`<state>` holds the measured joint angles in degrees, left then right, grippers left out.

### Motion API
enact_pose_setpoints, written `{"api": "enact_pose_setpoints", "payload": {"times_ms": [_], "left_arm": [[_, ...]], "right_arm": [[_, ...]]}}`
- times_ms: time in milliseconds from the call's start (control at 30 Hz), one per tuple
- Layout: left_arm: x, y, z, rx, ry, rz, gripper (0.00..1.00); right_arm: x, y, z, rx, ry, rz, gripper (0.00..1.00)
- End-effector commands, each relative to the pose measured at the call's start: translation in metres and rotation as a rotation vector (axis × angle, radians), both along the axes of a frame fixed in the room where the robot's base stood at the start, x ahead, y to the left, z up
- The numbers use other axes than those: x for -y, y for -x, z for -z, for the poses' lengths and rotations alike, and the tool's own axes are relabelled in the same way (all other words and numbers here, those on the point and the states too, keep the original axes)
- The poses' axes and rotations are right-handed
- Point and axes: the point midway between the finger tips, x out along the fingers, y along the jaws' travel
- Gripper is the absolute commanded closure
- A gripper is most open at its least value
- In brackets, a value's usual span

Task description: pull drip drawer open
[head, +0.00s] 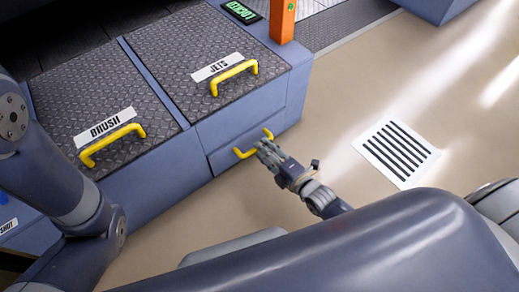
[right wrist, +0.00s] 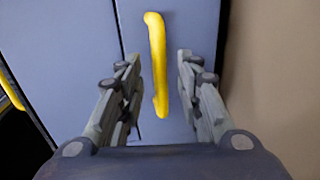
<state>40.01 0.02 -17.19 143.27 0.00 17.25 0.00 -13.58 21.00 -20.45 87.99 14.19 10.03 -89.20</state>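The drip drawer (head: 222,158) is a blue-grey panel low on the cabinet's front, and it looks flush with the cabinet. Its yellow bar handle (head: 243,153) is partly hidden behind my right gripper (head: 264,151). In the right wrist view the handle (right wrist: 157,55) stands between the two spread fingers of the right gripper (right wrist: 158,72), with a gap on each side. The drawer front (right wrist: 195,25) lies behind it. The right gripper is open and holds nothing. My left arm shows at the left of the head view, but its gripper is out of view.
Two tread-plate lids with yellow handles, labelled BRUSH (head: 105,124) and JETS (head: 217,67), top the cabinet. An orange post (head: 282,20) stands at its far corner. A white floor grate (head: 396,153) lies right of my gripper. The beige floor before the drawer is clear.

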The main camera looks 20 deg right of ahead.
Motion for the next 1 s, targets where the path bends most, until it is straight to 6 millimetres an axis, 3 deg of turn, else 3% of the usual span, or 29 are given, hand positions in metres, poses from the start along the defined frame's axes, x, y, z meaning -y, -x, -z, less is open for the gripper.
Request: {"api": "enact_pose_setpoints", "payload": {"times_ms": [33, 200, 600, 633, 767, 1000], "left_arm": [[0.000, 0.001, 0.009, 0.002, 0.000, 0.000, 0.68], [0.000, 0.000, 0.019, 0.001, -0.001, 0.000, 0.68], [0.000, 0.001, 0.020, 0.002, 0.000, 0.000, 0.68], [0.000, 0.001, 0.020, 0.002, 0.000, 0.000, 0.68], [0.000, 0.001, 0.020, 0.002, 0.000, 0.000, 0.68], [0.000, 0.001, 0.020, 0.002, 0.000, 0.000, 0.68]], "right_arm": [[-0.004, -0.008, 0.006, 0.002, -0.002, -0.001, 0.67], [-0.009, -0.024, 0.008, 0.001, -0.001, -0.001, 0.67], [-0.012, -0.030, 0.007, -0.001, -0.002, -0.001, 0.67], [-0.012, -0.030, 0.007, -0.001, -0.002, -0.001, 0.70], [-0.012, -0.030, 0.007, -0.001, -0.002, 0.000, 0.99], [-0.011, -0.030, 0.007, -0.002, -0.001, 0.000, 1.00]]}}
